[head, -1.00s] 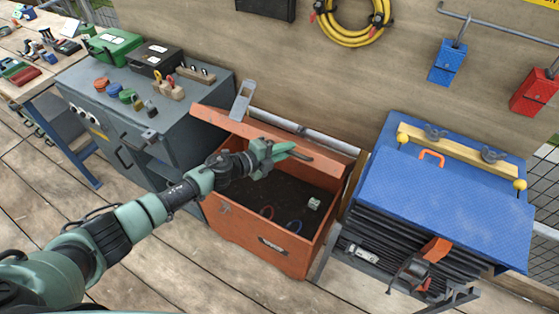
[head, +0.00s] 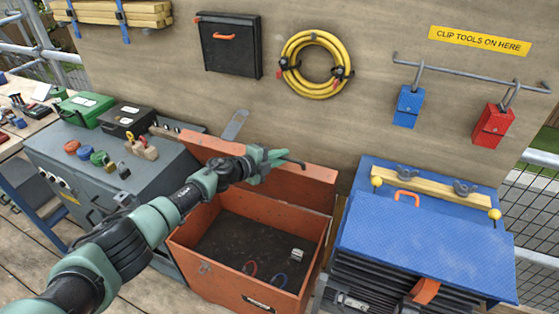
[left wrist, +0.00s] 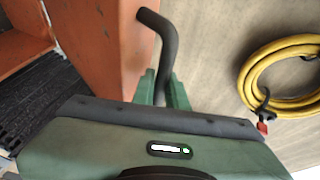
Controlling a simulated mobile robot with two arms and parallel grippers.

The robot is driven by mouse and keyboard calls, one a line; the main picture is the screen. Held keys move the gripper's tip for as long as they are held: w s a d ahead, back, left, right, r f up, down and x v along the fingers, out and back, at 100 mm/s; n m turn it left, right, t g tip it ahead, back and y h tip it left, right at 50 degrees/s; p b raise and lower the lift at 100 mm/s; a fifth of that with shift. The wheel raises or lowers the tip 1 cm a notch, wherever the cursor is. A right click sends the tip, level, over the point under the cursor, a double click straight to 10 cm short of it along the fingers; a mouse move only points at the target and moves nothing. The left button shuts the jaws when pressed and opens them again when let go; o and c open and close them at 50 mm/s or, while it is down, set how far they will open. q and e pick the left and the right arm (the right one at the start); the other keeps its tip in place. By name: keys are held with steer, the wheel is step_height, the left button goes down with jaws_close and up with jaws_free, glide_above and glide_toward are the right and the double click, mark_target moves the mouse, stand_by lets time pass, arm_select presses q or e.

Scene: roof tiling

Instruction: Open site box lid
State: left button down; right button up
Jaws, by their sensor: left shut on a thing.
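The orange site box (head: 205,279) stands in the middle of the head view with its inside showing. Its orange lid (head: 312,186) is raised at the back edge and stands steeply up towards the wall. My left gripper (head: 277,157) is shut on the lid's dark bent handle (head: 296,162) at the lid's upper edge. In the left wrist view the handle (left wrist: 160,45) runs down between the green fingers, with the lid (left wrist: 105,45) beside it. My right gripper is not in view.
A grey cabinet (head: 60,160) with cases and padlocks stands left of the box. A blue-topped stand (head: 410,240) is close on the right. A yellow hose (head: 290,65) hangs on the board wall behind.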

arm_select(q)
steer(key=c, duration=1.4)
jaws_free()
steer(key=shift+c, duration=0.2)
steer(key=shift+s, duration=0.15)
steer(key=shift+a, duration=0.1)
steer(key=shift+s+a+r, duration=0.1)
steer(key=shift+a, duration=0.05)
steer(key=p+v, duration=0.2)
steer(key=v, duration=0.5)
steer(key=shift+r, duration=0.2)
steer(key=shift+s, duration=0.15)
